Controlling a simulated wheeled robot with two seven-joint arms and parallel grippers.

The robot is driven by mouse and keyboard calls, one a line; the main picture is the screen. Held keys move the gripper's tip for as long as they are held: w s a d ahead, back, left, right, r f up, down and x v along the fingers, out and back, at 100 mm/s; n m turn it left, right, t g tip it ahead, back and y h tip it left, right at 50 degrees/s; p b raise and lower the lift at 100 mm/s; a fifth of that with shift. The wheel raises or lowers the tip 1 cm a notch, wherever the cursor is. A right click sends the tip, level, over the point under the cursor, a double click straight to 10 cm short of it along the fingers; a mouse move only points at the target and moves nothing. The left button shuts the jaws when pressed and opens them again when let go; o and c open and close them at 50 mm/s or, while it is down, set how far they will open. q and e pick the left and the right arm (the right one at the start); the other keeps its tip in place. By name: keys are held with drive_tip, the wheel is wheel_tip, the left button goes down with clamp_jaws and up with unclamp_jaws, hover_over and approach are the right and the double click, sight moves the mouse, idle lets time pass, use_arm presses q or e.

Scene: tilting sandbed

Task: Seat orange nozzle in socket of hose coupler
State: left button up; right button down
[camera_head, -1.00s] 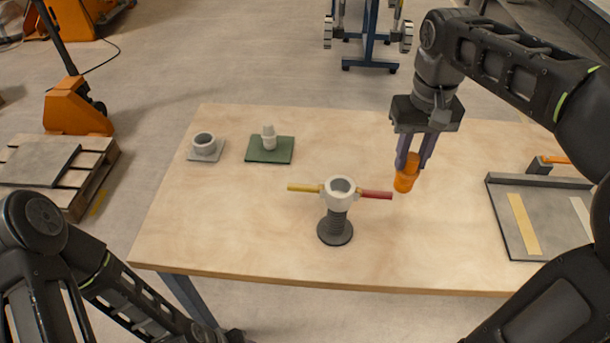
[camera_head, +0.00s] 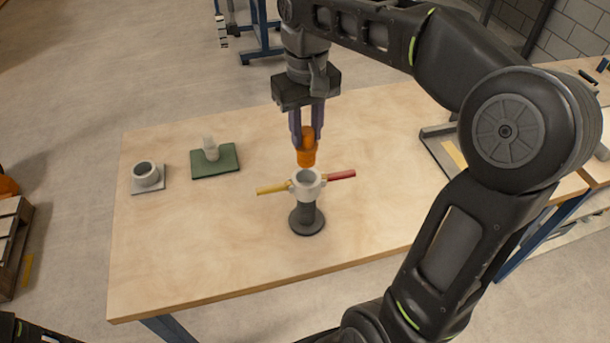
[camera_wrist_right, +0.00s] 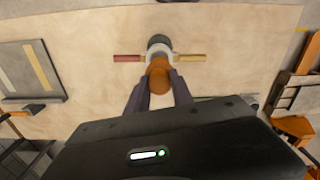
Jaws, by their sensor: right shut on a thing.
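The hose coupler (camera_head: 308,186) is a white ring-shaped socket on a dark ribbed stand, with a yellow handle to the left and a red one to the right. It stands upright on the table. My right gripper (camera_head: 307,141) is shut on the orange nozzle (camera_head: 306,156) and holds it upright just above the socket, seemingly slightly behind its centre. In the right wrist view the nozzle (camera_wrist_right: 158,78) hides part of the coupler's white ring (camera_wrist_right: 160,50). Whether the nozzle's tip touches the rim cannot be told. My left gripper is not in view.
A green pad (camera_head: 230,160) with a pale fitting (camera_head: 210,148) lies on the left of the wooden table (camera_head: 200,260). A grey ring on a plate (camera_head: 146,175) is further left. A grey tray (camera_head: 437,140) is at the right, partly behind my arm.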

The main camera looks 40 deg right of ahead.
sight(307, 158)
wheel_tip(307, 158, down, 4)
drive_tip(key=shift+r+b, duration=0.1)
drive_tip(key=shift+b, duration=0.45)
drive_tip(key=shift+f, duration=0.3)
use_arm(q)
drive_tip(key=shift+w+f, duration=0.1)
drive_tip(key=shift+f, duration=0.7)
use_arm(e)
drive_tip(key=shift+f, duration=0.2)
wheel_tip(307, 158, down, 3)
drive_tip(key=shift+r+p, duration=0.1)
drive_tip(key=shift+p, duration=0.35)
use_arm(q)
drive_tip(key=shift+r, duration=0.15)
use_arm(e)
drive_tip(key=shift+f, duration=0.45)
drive_tip(key=shift+f, duration=0.1)
drive_tip(key=c, duration=1.1)
unclamp_jaws()
